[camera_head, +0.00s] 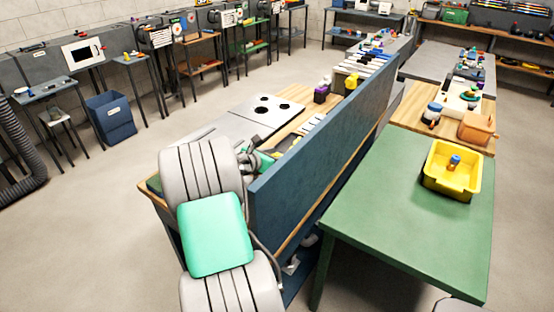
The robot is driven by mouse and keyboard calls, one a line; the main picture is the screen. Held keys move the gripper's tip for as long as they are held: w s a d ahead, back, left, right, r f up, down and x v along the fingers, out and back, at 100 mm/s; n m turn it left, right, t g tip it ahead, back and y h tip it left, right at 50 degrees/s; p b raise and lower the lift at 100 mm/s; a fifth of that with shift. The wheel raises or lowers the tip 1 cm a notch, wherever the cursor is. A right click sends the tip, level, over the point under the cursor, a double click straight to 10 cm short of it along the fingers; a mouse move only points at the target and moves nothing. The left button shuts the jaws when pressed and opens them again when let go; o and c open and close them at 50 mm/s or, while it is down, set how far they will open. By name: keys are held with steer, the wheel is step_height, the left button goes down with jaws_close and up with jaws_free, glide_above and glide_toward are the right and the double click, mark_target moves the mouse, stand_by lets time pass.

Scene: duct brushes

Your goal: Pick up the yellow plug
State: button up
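A small yellow object (351,81), which may be the yellow plug, stands on the workbench along the blue partition, towards its far end. It is too small to make out its shape. A purple and black object (321,92) stands just left of it. My gripper (250,158) seems to be the grey part behind my arm, low over the near end of the bench and well short of the yellow object. My arm and the partition hide most of it, so its fingers and anything between them cannot be made out.
The tall blue partition (325,135) runs along the bench's right side. Right of it, a green table (400,215) carries a yellow bin (440,185) with a small orange and blue item inside. A plate with dark holes (265,108) lies on the bench. Open floor is left.

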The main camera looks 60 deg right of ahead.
steer(key=c, duration=0.8)
steer(key=shift+r, duration=0.1)
